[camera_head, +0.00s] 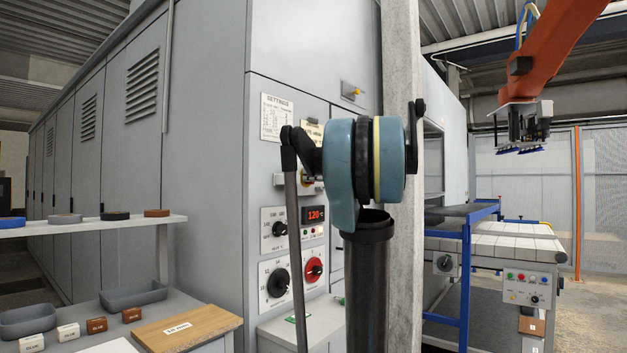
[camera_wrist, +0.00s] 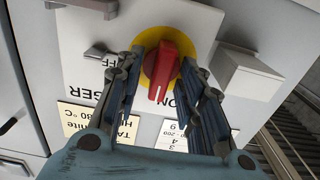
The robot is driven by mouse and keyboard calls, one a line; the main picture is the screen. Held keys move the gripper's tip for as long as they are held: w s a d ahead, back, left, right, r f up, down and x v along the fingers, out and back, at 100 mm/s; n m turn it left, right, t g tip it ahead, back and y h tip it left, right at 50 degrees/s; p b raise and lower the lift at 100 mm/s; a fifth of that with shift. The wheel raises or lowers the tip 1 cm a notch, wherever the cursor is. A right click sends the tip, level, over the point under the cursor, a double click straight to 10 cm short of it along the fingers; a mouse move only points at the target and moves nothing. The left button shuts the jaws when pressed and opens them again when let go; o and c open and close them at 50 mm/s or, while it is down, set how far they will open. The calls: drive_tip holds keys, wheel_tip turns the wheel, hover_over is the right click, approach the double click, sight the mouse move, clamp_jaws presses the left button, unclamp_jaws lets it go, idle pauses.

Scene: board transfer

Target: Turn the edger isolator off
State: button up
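The edger isolator is a red rotary handle (camera_wrist: 162,72) on a yellow disc, mounted on a pale plate (camera_wrist: 85,38). In the wrist view its grip points down the picture, towards the partly covered ON lettering; the OFF lettering is to the left. My gripper (camera_wrist: 163,68) is open, with one finger on each side of the red handle. Gaps show between the fingers and the handle; I cannot tell whether either finger touches it. In the head view my arm hides most of the isolator and the gripper.
A grey box (camera_wrist: 245,75) juts out right of the isolator, close to one finger. In the head view, a 120-degree display (camera_head: 315,214) and a red dial (camera_head: 314,269) sit lower on the cabinet.

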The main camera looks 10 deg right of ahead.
clamp_jaws()
drive_tip(key=shift+m, duration=0.3)
drive_tip(key=shift+w+d+f+m, duration=0.1)
drive_tip(key=shift+m, duration=2.8)
drive_tip(key=shift+w+d+f+m, duration=0.1)
drive_tip(key=shift+m, duration=2.8)
drive_tip(key=shift+d+f+m, duration=0.1)
drive_tip(key=shift+m, duration=2.8)
